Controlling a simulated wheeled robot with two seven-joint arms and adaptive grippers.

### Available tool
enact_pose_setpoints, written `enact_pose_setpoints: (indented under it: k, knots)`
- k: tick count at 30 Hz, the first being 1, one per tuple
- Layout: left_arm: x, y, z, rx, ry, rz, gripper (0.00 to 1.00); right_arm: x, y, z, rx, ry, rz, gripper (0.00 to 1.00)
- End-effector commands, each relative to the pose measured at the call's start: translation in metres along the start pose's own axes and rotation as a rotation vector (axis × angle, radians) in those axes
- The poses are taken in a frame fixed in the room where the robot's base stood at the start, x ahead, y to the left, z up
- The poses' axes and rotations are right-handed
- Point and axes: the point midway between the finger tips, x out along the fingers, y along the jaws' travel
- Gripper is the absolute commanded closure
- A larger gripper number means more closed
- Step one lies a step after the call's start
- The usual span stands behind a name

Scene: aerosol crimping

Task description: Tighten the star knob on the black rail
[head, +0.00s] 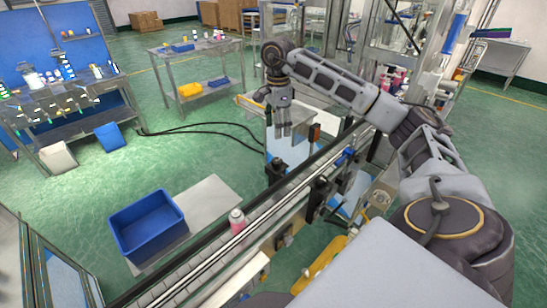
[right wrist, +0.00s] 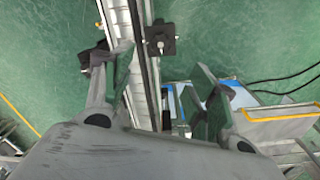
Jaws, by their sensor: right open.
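My right gripper (head: 283,131) hangs open with its fingers pointing down, above the far side of the conveyor. A dark knob-like part (head: 276,168) sits below and slightly left of the fingertips, beside the conveyor's rail (head: 309,167). In the right wrist view a dark knob-like part (right wrist: 160,40) with a light bolt end shows beside the rails, ahead of the spread fingers of my right gripper (right wrist: 165,85). Nothing is between the fingers. The knob's star shape is too small to make out. My left gripper is not in view.
A blue bin (head: 147,222) is at the left. More dark brackets (head: 318,193) line the conveyor's near side. A metal cart (head: 200,98) stands behind, with cables on the green floor.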

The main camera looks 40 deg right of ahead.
Motion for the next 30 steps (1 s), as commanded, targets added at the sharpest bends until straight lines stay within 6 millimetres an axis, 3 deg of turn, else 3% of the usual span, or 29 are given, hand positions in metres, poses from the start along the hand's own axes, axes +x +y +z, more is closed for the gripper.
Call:
enact_pose_setpoints:
  k: [9,23,30]
  knots:
    - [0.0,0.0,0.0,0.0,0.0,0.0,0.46,0.0,-0.001,0.001,-0.186,-0.003,-0.005,0.42]
    - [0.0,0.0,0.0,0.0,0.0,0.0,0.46,0.001,-0.001,0.001,-0.193,-0.003,-0.004,0.42]
    - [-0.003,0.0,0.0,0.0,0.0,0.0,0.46,0.013,-0.001,0.001,-0.193,-0.002,-0.004,0.42]
